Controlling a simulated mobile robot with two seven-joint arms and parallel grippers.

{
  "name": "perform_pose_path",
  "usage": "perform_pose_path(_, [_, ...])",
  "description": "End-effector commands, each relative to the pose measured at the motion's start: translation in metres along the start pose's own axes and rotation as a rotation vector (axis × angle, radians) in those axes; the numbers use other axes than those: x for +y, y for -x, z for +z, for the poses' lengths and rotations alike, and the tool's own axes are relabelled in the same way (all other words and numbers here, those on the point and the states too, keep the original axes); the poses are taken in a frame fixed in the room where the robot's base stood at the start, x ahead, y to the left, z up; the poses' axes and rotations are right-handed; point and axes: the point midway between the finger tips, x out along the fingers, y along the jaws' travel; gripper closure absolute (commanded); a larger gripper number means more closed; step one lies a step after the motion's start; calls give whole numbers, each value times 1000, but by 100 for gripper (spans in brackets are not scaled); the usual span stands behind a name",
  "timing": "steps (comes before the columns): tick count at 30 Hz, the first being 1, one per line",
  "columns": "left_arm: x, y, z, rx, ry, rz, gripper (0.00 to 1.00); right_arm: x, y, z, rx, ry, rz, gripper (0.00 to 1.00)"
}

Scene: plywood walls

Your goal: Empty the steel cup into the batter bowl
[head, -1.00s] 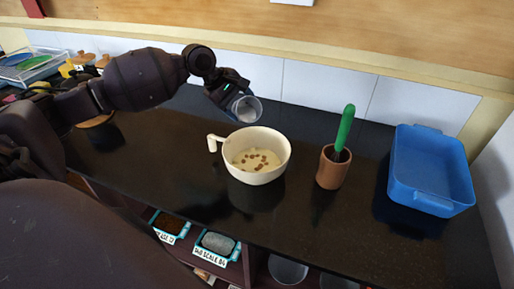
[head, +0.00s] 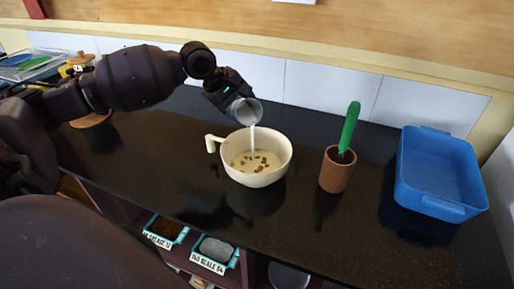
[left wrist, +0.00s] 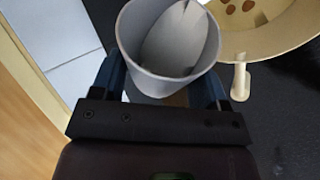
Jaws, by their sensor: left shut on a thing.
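My left gripper (head: 228,98) is shut on the steel cup (head: 245,111) and holds it tilted above the batter bowl. A white stream runs from the cup's lip down into the cream batter bowl (head: 268,178), which stands upright on the dark counter with its handle to the left. Pale liquid with several brown bits lies in the bowl. In the left wrist view the cup (left wrist: 165,80) sits between the two fingers, with pale liquid inside, and part of the bowl (left wrist: 262,42) shows at the upper right. My right gripper is not in view.
A brown pot (head: 336,172) with a green-handled tool stands right of the bowl. A blue tray (head: 440,207) is at the far right. Small labelled bins (head: 213,254) sit below the counter's front edge. The counter in front of the bowl is clear.

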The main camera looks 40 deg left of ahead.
Motion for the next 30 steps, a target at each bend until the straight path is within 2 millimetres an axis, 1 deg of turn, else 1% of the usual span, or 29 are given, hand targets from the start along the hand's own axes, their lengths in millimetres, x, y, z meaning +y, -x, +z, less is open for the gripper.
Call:
perform_pose_path(1, [-1, -1, 0, 4, -4, 0, 59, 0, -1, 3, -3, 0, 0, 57])
perform_pose_path(5, [-2, -3, 0, 16, -10, 2, 59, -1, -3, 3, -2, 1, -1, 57])
perform_pose_path(12, [-2, -3, 1, 37, -26, 7, 59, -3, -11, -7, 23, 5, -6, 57])
perform_pose_path(21, [-3, -4, 2, 65, -43, 14, 59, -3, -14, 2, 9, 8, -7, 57])
perform_pose_path(30, [-5, -6, 2, 91, -62, 19, 59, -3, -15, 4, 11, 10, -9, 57])
